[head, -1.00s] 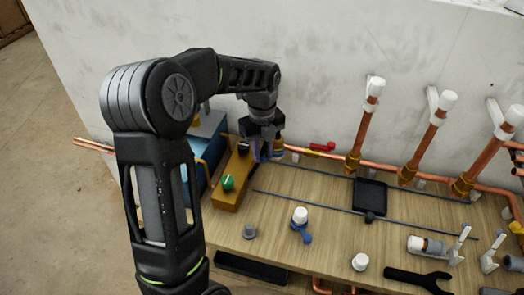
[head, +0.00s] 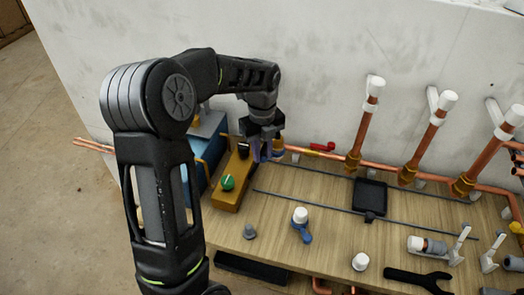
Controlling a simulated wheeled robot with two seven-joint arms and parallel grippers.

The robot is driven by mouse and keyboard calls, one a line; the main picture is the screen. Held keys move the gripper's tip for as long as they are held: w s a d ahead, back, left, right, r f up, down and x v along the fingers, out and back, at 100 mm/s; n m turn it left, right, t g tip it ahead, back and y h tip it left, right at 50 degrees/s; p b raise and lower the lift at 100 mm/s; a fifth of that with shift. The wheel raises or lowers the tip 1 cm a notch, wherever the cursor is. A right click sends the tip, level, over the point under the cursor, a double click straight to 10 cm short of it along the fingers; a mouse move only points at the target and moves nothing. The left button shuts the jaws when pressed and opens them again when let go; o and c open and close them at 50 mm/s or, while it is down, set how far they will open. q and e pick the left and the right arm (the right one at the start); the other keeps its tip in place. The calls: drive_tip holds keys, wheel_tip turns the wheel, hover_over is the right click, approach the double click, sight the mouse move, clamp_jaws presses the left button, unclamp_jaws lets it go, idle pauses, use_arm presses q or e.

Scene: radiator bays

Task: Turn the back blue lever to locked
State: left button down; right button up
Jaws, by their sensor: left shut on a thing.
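My left gripper (head: 266,148) reaches down at the back of the wooden bench, beside the yellow box. It is shut on the back blue lever, which is mostly hidden by the fingers. A little blue and orange shows at the right side of the fingers, and I cannot tell the lever's exact angle. My right gripper is not in view.
The yellow box (head: 229,194) with a green knob (head: 228,183) is left of the gripper, and a blue case (head: 205,148) is behind my arm. Copper pipes (head: 362,130) rise along the back wall. A black tray (head: 370,195) lies mid-bench.

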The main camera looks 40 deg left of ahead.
use_arm(q)
drive_tip(key=shift+d+n, duration=0.15)
drive_tip(key=shift+n, duration=0.15)
drive_tip(key=shift+w+d+n+b, duration=0.3)
drive_tip(key=shift+d+n, duration=0.6)
drive_tip(key=shift+n, duration=0.95)
drive_tip(key=shift+w+d+n+b, duration=0.35)
drive_tip(key=shift+d+n, duration=0.6)
drive_tip(key=shift+n, duration=0.95)
drive_tip(key=shift+w+d+n+b, duration=0.15)
drive_tip(key=shift+w+d+n, duration=0.25)
drive_tip(key=shift+d+n, duration=1)
drive_tip(key=shift+a+n, duration=0.45)
drive_tip(key=shift+n, duration=0.2)
drive_tip(key=c, duration=1.3)
unclamp_jaws()
drive_tip(key=shift+o, duration=0.2)
